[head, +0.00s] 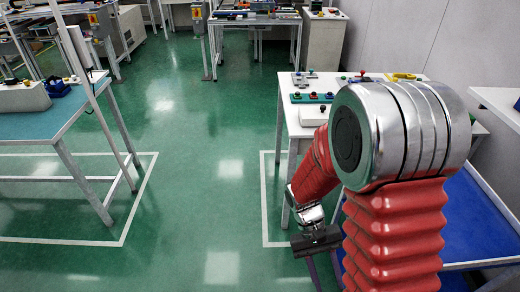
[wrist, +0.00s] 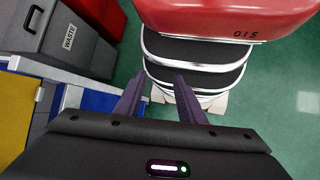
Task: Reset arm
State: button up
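My red arm with its large chrome joint fills the right side of the head view, folded downward. My gripper (head: 318,243) hangs at the lower middle of the head view, over the green floor beside the right-hand table. In the wrist view, the two purple fingers of my gripper (wrist: 160,80) stand apart with nothing between them. The fingertips in the head view are partly cut off or hidden, and my arm hides part of the table behind it.
A white table (head: 290,118) with several button boxes stands right of centre. A teal-topped table (head: 30,125) stands at the left. Green floor (head: 205,150) between them is clear. The wrist view shows a grey waste bin (wrist: 48,48) and a yellow bin (wrist: 14,112).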

notch_tip(320, 180, up, 26)
jog(key=a+t+y, duration=0.2)
jog(key=t+y, duration=0.1)
jog(key=t, duration=0.9)
jog(key=shift+a+r+y, duration=0.15)
jog(key=shift+r+y, duration=0.05)
jog(key=shift+y, duration=0.1)
dwell(1.5)
